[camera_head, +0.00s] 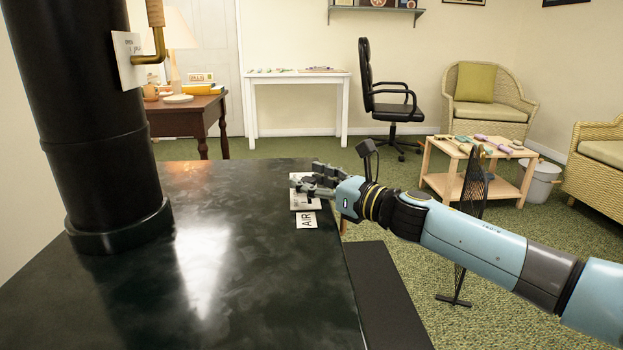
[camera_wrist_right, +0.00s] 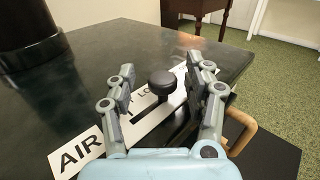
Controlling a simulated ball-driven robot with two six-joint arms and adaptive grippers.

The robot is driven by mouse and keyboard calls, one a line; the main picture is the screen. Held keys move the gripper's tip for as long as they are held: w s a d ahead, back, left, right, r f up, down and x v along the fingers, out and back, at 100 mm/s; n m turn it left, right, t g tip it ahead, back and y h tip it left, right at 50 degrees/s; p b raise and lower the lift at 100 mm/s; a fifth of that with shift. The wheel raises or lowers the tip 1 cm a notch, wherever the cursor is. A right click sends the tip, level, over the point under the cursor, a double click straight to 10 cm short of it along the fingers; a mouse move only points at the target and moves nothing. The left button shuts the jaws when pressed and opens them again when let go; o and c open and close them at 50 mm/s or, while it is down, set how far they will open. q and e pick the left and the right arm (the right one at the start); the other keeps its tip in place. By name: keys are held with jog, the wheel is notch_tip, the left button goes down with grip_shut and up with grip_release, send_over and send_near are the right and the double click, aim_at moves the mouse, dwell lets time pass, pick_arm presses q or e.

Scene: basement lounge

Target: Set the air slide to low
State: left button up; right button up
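The air slide is a white plate (camera_head: 306,205) on the right edge of the dark stove top, with an AIR label (camera_head: 306,221) beside it. In the right wrist view, the plate (camera_wrist_right: 146,124) has a dark slot and partly hidden lettering that starts "LO". A round black knob (camera_wrist_right: 162,83) stands up at the slot's far end as seen there. My right gripper (camera_head: 303,183) is over the plate. In the wrist view, its two fingers (camera_wrist_right: 160,68) are spread on either side of the knob, with gaps visible. My left gripper is not in view.
The dark top (camera_head: 230,270) is clear around the plate. A thick black pipe (camera_head: 85,120) rises at left with a brass handle (camera_head: 155,45). A wooden loop handle (camera_wrist_right: 243,132) sits by the top's edge. A low wooden table (camera_head: 475,170) with tools stands behind my right arm.

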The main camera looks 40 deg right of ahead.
jog(key=shift+s, duration=0.2)
jog(key=v, duration=0.7)
jog(key=shift+s, duration=0.2)
jog(key=shift+r, duration=0.15)
dwell(0.5)
